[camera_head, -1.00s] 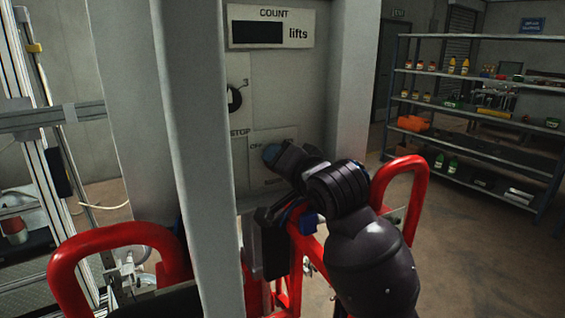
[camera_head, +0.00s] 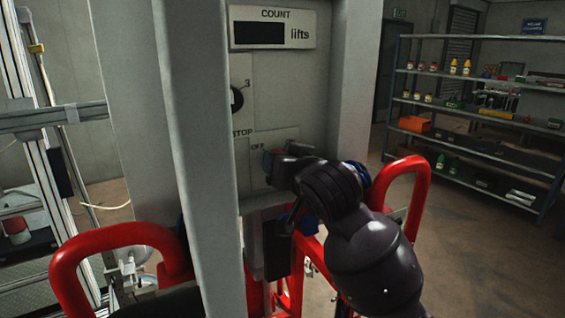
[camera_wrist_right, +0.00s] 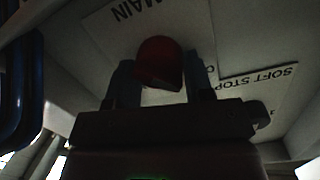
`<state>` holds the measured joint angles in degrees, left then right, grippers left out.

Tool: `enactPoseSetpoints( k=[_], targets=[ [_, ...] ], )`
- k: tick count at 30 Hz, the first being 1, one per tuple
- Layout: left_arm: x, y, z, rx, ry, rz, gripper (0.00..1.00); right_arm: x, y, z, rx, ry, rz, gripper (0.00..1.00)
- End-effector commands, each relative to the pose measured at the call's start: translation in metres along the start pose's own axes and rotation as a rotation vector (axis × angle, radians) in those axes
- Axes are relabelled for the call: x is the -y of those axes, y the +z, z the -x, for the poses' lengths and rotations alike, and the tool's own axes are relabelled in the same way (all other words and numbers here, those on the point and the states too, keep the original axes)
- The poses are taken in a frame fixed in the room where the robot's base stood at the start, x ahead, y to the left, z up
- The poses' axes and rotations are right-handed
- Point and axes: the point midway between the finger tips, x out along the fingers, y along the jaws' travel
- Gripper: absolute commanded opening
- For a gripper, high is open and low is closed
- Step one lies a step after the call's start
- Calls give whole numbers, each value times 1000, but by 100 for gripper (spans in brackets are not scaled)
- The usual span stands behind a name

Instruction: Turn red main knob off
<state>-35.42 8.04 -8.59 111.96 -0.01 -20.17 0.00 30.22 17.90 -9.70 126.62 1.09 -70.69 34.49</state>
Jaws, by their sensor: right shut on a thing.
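The red main knob (camera_wrist_right: 159,62) is on a pale panel with "MAIN" lettering in the right wrist view. My right gripper (camera_wrist_right: 158,80) is shut on the knob, with one finger on each side of it. My left gripper is not in view.
A grey post (camera_head: 193,150) stands in front of the panel on its left. Red tube rails (camera_head: 70,270) flank the front. The "COUNT lifts" plate (camera_head: 272,27) and a black knob (camera_head: 236,99) are above. A shelf (camera_head: 475,140) stands behind to the right.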

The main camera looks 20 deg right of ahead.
Motion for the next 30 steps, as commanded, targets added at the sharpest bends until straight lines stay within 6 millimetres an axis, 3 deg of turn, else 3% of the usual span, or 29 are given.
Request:
enactPoseSetpoints(
  k=[12,13,17,30],
  targets=[
    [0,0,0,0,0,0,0,0,0,0,1,2,7,24],
    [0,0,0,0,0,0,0,0,0,0,1,2,7,52],
    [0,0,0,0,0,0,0,0,0,0,0,1,6,72],
    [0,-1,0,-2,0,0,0,0,-1,-2,0,0,5,73]
  ],
)
